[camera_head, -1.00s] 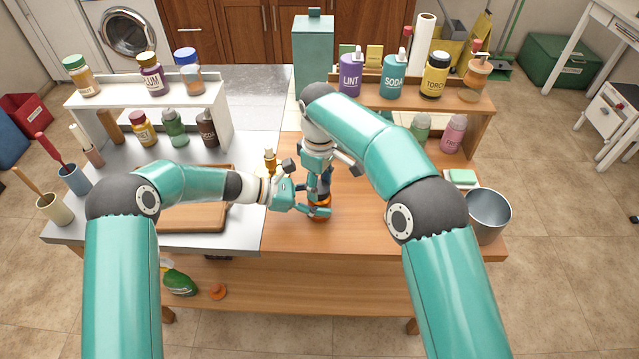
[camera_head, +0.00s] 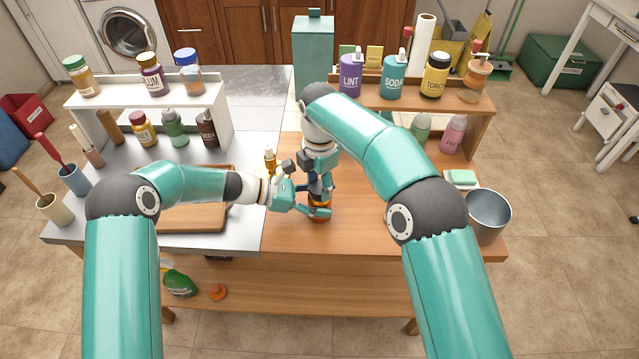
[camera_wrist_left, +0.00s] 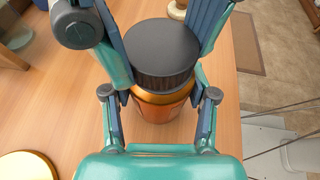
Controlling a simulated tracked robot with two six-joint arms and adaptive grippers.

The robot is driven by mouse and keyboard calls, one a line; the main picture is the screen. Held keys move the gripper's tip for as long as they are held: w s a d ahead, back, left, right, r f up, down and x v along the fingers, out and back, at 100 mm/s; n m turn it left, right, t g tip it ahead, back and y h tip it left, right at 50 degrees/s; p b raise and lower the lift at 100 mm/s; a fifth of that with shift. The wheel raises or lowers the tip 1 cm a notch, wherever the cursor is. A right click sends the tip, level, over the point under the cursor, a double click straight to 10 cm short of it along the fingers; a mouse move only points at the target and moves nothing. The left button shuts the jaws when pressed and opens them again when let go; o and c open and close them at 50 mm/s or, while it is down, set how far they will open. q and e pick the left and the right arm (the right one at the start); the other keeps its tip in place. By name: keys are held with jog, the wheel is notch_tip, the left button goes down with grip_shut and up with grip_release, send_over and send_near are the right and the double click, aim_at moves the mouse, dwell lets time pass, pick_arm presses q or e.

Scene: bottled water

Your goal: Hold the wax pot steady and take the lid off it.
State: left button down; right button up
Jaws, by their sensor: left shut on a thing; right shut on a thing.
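The wax pot is an orange-gold jar (camera_wrist_left: 160,103) with a wide dark ribbed lid (camera_wrist_left: 162,50), upright on the wooden table. In the left wrist view the lid sits on top of the pot; I cannot tell whether it is loosened. My left gripper (camera_head: 320,207) is shut around the pot's body, one finger on each side. My right gripper (camera_wrist_left: 160,38) reaches down from above and is shut on the lid, its blue fingers on opposite sides. In the head view the pot (camera_head: 317,219) is mostly hidden by both grippers.
A small amber bottle (camera_head: 270,161) stands close behind the left gripper. A wooden board (camera_head: 190,219) lies left, under my left arm. A metal bucket (camera_head: 489,214) and a green sponge (camera_head: 461,178) are at the right. Bottle shelves line the back. Table right of the pot is clear.

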aim_at(320, 187)
jog(key=shift+w+r, duration=0.1)
jog(key=shift+r, duration=0.15)
jog(key=shift+r, duration=0.9)
jog(key=shift+r, duration=2)
pick_arm(q)
jog(key=shift+c, duration=1.2)
grip_release()
